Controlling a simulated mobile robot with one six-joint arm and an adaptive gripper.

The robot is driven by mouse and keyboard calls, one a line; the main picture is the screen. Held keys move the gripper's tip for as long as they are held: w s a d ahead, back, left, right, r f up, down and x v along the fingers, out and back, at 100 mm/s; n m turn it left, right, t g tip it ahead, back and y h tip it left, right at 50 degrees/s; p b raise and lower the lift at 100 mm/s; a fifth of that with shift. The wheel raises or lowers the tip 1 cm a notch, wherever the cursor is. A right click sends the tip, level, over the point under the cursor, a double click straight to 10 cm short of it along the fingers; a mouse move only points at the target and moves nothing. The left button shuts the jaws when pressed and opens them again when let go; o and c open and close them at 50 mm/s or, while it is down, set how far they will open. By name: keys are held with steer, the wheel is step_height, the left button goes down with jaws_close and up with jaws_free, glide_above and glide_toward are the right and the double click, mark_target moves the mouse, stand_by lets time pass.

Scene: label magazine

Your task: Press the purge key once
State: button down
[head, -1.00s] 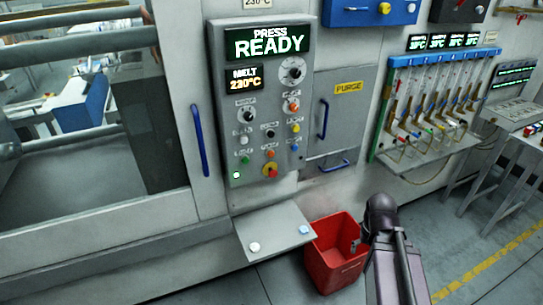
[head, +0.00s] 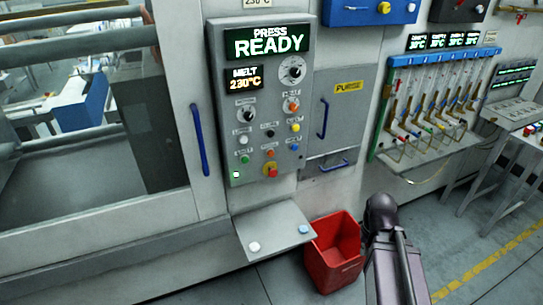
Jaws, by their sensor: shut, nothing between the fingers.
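The control panel (head: 262,110) is grey, with knobs and small coloured keys. A white key (head: 243,140), a black key (head: 269,133), a yellow key (head: 295,128), a green key (head: 245,160), an orange key (head: 270,153) and a blue key (head: 294,146) show on it. Their labels are too small to read surely, so I cannot tell which is the purge key. A yellow PURGE sign (head: 348,87) is on the door to the right. My dark arm is at the lower right, apart from the panel. My gripper is not visible.
A shelf (head: 275,233) with a white and a blue button juts out below the panel. A red bin (head: 330,262) stands on the floor beside my arm. Blue handles (head: 199,140) flank the panel. A hose rack (head: 430,105) is at the right.

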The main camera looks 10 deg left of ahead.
mark_target(271, 154)
stand_by(0.8)
steer(key=w+a+f+n+t+h+b, duration=0.1)
steer(key=w+a+n+t+h+b, duration=0.3)
steer(key=w, duration=0.5)
steer(key=w+a+n+t+h+b, duration=0.1)
steer(key=w+a+n+t+b, duration=0.2)
steer(key=w+n, duration=0.45)
steer(key=w+a+r+n+t+b, duration=0.1)
steer(key=w+a+n+t, duration=0.1)
steer(key=a, duration=0.5)
steer(key=w+a+r+n+t+y+b, duration=0.1)
steer(key=w+a+r+n+t, duration=0.1)
steer(key=a, duration=0.5)
steer(key=w+a+r+n+t+y+b, duration=0.1)
steer(key=w+a+n+t, duration=0.3)
steer(key=w+a+n, duration=0.2)
steer(key=shift+a+r+n+b, duration=0.3)
steer(key=shift+a+n+b, duration=0.15)
steer(key=shift+a, duration=0.5)
steer(key=shift+w, duration=0.1)
steer(key=shift+w+a, duration=0.8)
steer(key=shift+w, duration=0.4)
steer(key=shift+w+a, duration=0.85)
steer(key=shift+w, duration=0.3)
steer(key=shift+w+a, duration=0.8)
steer(key=shift+w, duration=0.4)
